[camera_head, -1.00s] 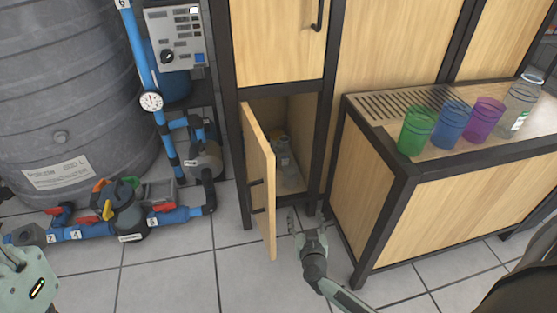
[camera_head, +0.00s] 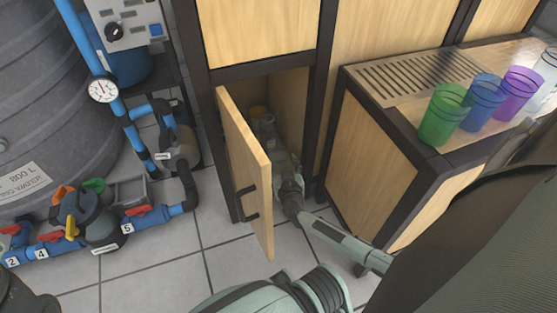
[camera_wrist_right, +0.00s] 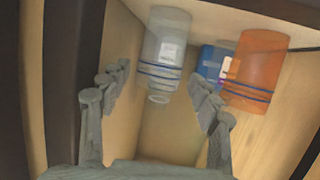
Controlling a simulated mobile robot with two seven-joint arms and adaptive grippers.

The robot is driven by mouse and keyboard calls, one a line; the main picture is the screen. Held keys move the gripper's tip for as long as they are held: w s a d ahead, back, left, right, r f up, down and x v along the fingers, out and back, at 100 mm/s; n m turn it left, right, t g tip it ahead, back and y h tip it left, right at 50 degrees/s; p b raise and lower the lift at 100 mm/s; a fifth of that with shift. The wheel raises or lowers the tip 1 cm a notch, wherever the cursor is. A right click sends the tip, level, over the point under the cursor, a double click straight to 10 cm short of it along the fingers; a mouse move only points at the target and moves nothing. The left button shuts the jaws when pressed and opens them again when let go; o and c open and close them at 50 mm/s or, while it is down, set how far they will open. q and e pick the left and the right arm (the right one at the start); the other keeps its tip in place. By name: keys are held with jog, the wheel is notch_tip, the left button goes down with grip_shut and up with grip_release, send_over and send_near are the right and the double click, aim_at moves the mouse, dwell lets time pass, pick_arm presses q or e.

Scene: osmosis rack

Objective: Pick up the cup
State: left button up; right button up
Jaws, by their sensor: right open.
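On the bench in the head view stand a green cup (camera_head: 443,115), a blue cup (camera_head: 483,102) and a purple cup (camera_head: 518,92). Inside the low cabinet, the right wrist view shows a clear cup-like container (camera_wrist_right: 163,48) with blue bands and an orange one (camera_wrist_right: 257,68) with blue bands to its right. My right gripper (camera_wrist_right: 163,82) is open and reaches into the cabinet; it also shows in the head view (camera_head: 288,172). The clear container appears between and just beyond its fingertips, with no visible grip. My left gripper is not in view.
The cabinet door (camera_head: 245,170) stands open left of my right arm. The bench (camera_head: 372,150) is close on the right. A small blue object (camera_wrist_right: 211,62) sits between the two containers. Blue piping (camera_head: 130,220) and a grey tank (camera_head: 50,110) are at left.

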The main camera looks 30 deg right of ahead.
jog(key=b+x, duration=0.1)
jog(key=x, duration=0.1)
jog(key=shift+w+d+f, duration=0.15)
jog(key=shift+w, duration=0.2)
jog(key=c, duration=0.6)
